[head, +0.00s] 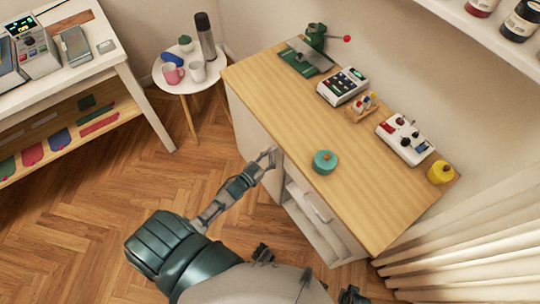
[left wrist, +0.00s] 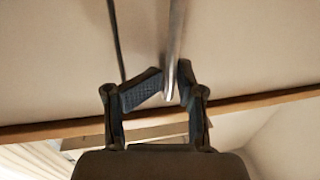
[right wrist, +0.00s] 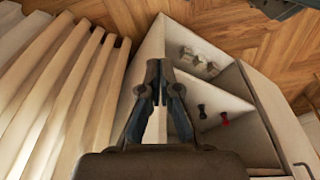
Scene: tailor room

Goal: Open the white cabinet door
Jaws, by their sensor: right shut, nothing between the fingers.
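The white cabinet (head: 248,123) stands under a wooden top, with its door on the left part of the front. The door looks shut in the head view. My left gripper (head: 272,157) is at the cabinet front. My right gripper (right wrist: 160,85) is shut and empty in front of the open shelves (right wrist: 195,75), beside the white door (right wrist: 275,115).
The wooden top (head: 375,195) carries a turquoise round tin (head: 325,161), a green machine (head: 312,48) and several small devices. A small round white table (head: 190,83) with cups is to the left. Pale curtains (head: 465,250) are close at the right. The floor before the cabinet is clear.

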